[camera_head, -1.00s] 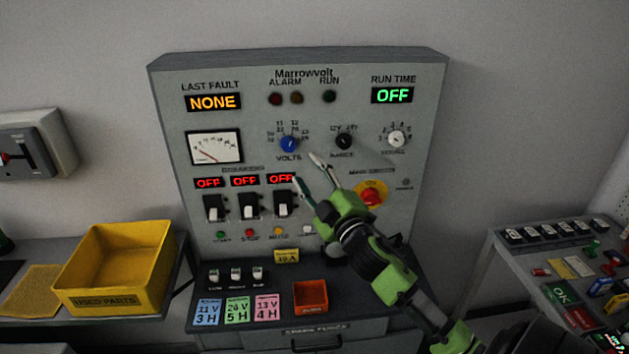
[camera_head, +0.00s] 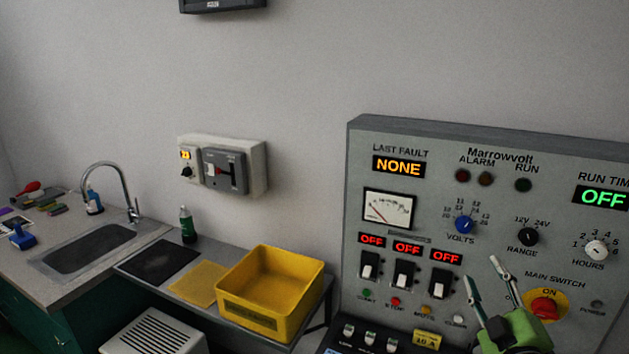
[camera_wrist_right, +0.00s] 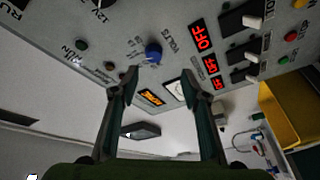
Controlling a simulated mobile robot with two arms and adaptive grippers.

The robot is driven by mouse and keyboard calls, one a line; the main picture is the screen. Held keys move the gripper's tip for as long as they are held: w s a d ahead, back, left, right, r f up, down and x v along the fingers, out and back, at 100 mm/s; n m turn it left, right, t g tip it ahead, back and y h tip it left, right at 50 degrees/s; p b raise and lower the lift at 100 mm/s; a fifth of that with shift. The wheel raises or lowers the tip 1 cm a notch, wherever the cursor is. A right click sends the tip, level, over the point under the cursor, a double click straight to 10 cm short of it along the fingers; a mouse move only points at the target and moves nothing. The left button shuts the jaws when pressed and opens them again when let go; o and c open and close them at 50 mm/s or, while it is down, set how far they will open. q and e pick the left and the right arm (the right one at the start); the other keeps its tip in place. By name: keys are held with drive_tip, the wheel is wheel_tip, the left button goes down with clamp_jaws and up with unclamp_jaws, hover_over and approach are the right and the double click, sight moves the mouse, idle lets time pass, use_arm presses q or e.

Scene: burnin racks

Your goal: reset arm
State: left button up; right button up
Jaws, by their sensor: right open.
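My right gripper (camera_head: 490,275) is at the lower right of the head view, in front of the grey Marrowvolt panel (camera_head: 440,135). Its two fingers are apart with nothing between them. In the right wrist view the open fingers (camera_wrist_right: 160,85) point toward the panel, with the blue volts knob (camera_wrist_right: 153,53) just beyond the tips. In the head view the gripper stands between the right-hand breaker switch (camera_head: 443,284) and the red main switch (camera_head: 544,307), apart from the volts knob (camera_head: 465,225). My left gripper is not in view.
A yellow bin (camera_head: 300,315) stands on the bench left of the panel. A wall switch box (camera_head: 248,152) hangs above it. Free air lies between the bench and the wall box.

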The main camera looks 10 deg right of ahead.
drive_tip(key=s+a+f+m+g, duration=0.3)
drive_tip(key=s+f+g, duration=0.15)
drive_tip(key=f, duration=0.45)
drive_tip(key=s+a+f+m+g, duration=0.2)
drive_tip(key=s+a+f+g, duration=0.15)
drive_tip(key=s+f, duration=0.4)
drive_tip(key=s+a+f+m+g+y, duration=0.15)
drive_tip(key=s+a+f+g, duration=0.25)
drive_tip(key=s+a+f, duration=0.4)
drive_tip(key=s+a+f+g+y, duration=0.35)
drive_tip(key=s+a, duration=0.35)
drive_tip(key=s, duration=0.3)
wheel_tip(320, 180, down, 34)
drive_tip(key=s+g+b, duration=0.2)
drive_tip(key=b, duration=0.5)
drive_tip(key=s+d+f+b, duration=0.1)
drive_tip(key=s+f+b, duration=0.1)
drive_tip(key=s+f, duration=0.6)
drive_tip(key=s+d+f+h+b, duration=0.1)
drive_tip(key=s+d+f+b, duration=0.1)
drive_tip(key=s+f, duration=0.6)
wheel_tip(320, 180, down, 4)
drive_tip(key=shift+s+d+r+g+b, duration=0.1)
drive_tip(key=shift+s+d+g+b, duration=0.2)
drive_tip(key=shift+b, duration=0.2)
